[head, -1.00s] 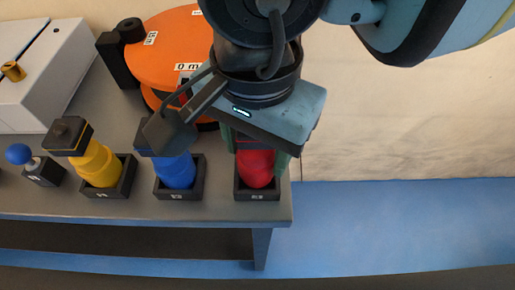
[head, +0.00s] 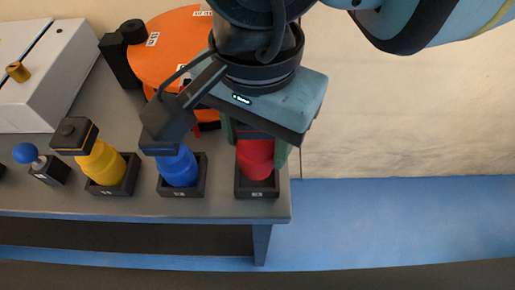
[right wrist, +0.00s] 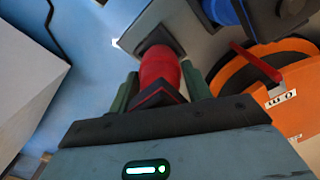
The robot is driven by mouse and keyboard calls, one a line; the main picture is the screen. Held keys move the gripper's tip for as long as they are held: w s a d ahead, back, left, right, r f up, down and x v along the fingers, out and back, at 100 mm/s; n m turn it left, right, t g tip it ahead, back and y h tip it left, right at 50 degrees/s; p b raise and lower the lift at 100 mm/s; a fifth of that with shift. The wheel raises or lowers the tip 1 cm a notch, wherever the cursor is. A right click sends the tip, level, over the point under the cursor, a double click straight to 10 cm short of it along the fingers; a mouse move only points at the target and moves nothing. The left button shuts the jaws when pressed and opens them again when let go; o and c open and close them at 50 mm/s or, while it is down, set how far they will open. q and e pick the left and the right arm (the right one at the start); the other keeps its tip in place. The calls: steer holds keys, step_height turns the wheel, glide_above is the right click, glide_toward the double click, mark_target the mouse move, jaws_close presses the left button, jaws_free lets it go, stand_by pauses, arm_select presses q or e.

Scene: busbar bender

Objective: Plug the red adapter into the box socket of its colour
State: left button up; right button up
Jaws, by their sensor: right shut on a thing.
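The red adapter (head: 255,158) stands upright over the rightmost black holder (head: 257,194) at the table's front right corner. Its base looks slightly above the holder's floor, with dark interior showing beneath it. My right gripper (head: 257,146) is shut on the adapter, one finger on each side near its top. The right wrist view also shows the red adapter (right wrist: 160,68) between the green fingers, with the black holder (right wrist: 148,30) beyond it. My left gripper is out of view. I cannot make out a red box socket.
A blue adapter (head: 178,165) and a yellow adapter (head: 104,163) stand in holders to the left. Further left is a blue-knobbed piece (head: 27,153). An orange round machine (head: 165,52) and a white box (head: 48,85) stand behind. Beyond the table's right edge is open floor.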

steer(key=shift+r, duration=0.15)
